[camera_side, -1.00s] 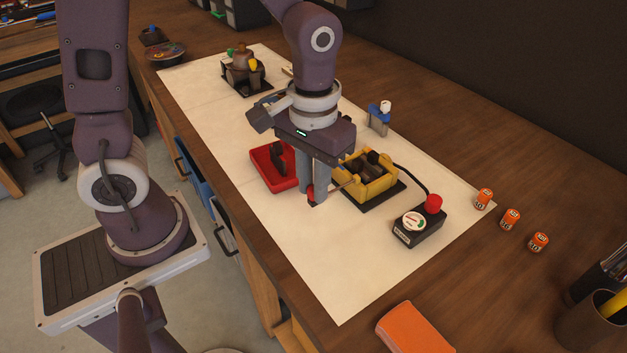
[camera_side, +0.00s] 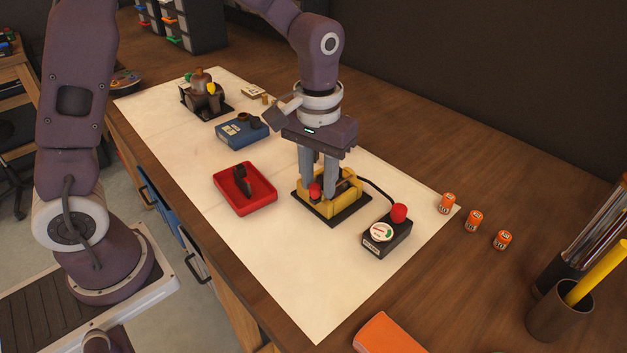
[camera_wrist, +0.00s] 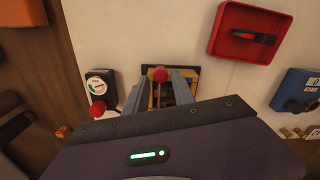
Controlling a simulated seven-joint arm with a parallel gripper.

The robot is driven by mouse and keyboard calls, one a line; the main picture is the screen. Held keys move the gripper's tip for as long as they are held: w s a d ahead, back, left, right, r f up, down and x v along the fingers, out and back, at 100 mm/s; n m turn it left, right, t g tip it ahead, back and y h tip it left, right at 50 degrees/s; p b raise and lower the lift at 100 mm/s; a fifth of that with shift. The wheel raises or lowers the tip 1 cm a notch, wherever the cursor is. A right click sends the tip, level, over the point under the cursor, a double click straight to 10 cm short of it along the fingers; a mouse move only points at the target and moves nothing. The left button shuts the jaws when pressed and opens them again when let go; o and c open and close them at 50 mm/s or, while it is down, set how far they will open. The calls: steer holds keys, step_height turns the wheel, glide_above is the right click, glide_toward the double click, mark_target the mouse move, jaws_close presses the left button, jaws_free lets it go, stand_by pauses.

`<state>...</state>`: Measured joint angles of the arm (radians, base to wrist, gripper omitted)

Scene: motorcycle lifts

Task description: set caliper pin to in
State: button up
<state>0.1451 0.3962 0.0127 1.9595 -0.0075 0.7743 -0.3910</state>
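The caliper (camera_side: 326,207) is a yellow block on a black base on the white mat. The caliper pin has a red knob (camera_side: 315,190), which sits close against the caliper's near-left side; little or no rod shows between them. My gripper (camera_side: 318,192) is over the caliper, pointing down, with its two grey fingers apart. In the wrist view the red knob (camera_wrist: 159,74) appears between the fingertips (camera_wrist: 162,80), with a gap visible on at least one side. The fingers hide part of the yellow caliper (camera_wrist: 168,95).
A black gauge box (camera_side: 385,238) with a red button stands just right of the caliper, joined by a black cable. A red tray (camera_side: 247,203) holding a dark part lies to the left. A blue box (camera_side: 242,132) is behind. The near mat (camera_side: 310,290) is clear.

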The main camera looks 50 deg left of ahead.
steer(key=shift+o, duration=0.5)
steer(key=shift+s, duration=0.15)
step_height(320, 180, up, 7)
steer(key=shift+f, duration=0.1)
steer(key=shift+s+r, duration=0.15)
steer(key=shift+r, duration=0.15)
steer(key=s+a+r+m+t, duration=0.1)
steer(key=s+a+r+t, duration=0.1)
steer(key=s, duration=0.7)
steer(key=s+a+r+m+t, duration=0.2)
steer(key=s+r+t, duration=0.1)
steer(key=s, duration=0.6)
steer(key=shift+s+a+r, duration=0.2)
steer(key=shift+s+a, duration=0.15)
steer(key=shift+s, duration=0.05)
